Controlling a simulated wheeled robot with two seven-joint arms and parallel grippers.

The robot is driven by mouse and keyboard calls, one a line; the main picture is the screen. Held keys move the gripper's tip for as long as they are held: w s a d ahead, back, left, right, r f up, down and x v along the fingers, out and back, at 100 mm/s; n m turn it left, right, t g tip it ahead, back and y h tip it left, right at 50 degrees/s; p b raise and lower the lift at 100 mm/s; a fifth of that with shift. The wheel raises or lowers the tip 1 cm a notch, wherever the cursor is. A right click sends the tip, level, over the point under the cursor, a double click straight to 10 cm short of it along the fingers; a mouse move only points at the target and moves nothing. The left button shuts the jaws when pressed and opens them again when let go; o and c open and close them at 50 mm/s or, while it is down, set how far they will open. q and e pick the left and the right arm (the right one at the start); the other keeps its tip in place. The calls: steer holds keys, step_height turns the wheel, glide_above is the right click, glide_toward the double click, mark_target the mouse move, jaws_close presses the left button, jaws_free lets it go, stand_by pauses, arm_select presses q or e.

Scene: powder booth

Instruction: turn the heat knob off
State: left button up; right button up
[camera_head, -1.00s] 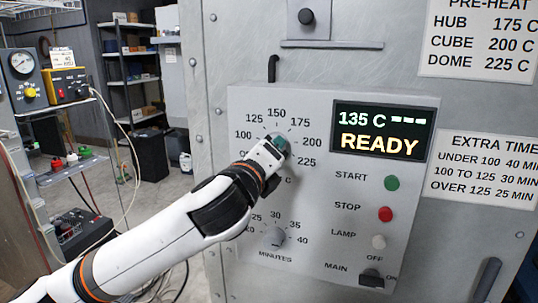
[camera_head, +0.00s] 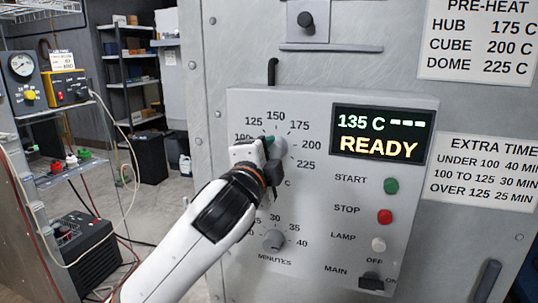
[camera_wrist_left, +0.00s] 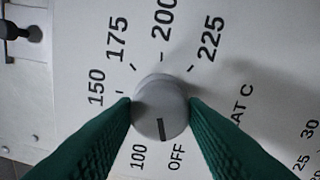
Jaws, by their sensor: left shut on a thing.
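The grey round heat knob (camera_head: 279,147) sits on the control panel (camera_head: 315,190), ringed by temperature numbers. In the left wrist view the heat knob (camera_wrist_left: 160,105) shows its dark pointer mark between 100 and OFF. My left gripper (camera_head: 272,147) is at the knob, coming from the lower left. Its green fingers (camera_wrist_left: 160,104) are shut on the knob, one on each side. The gripper hides the OFF label and part of the scale in the head view. My right gripper is not in view.
Below is a minutes knob (camera_head: 274,240). To the right are the lit READY display (camera_head: 380,134), a green START button (camera_head: 391,186), a red STOP button (camera_head: 385,216), a LAMP button (camera_head: 378,244) and a MAIN switch (camera_head: 371,281). A cart with instruments (camera_head: 60,85) stands at the left.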

arm_select(q)
steer(key=shift+n, duration=0.9)
steer(key=o, duration=1)
steer(key=b+v, duration=0.2)
steer(key=v, duration=1)
steer(key=shift+b, duration=0.4)
steer(key=shift+f, duration=0.15)
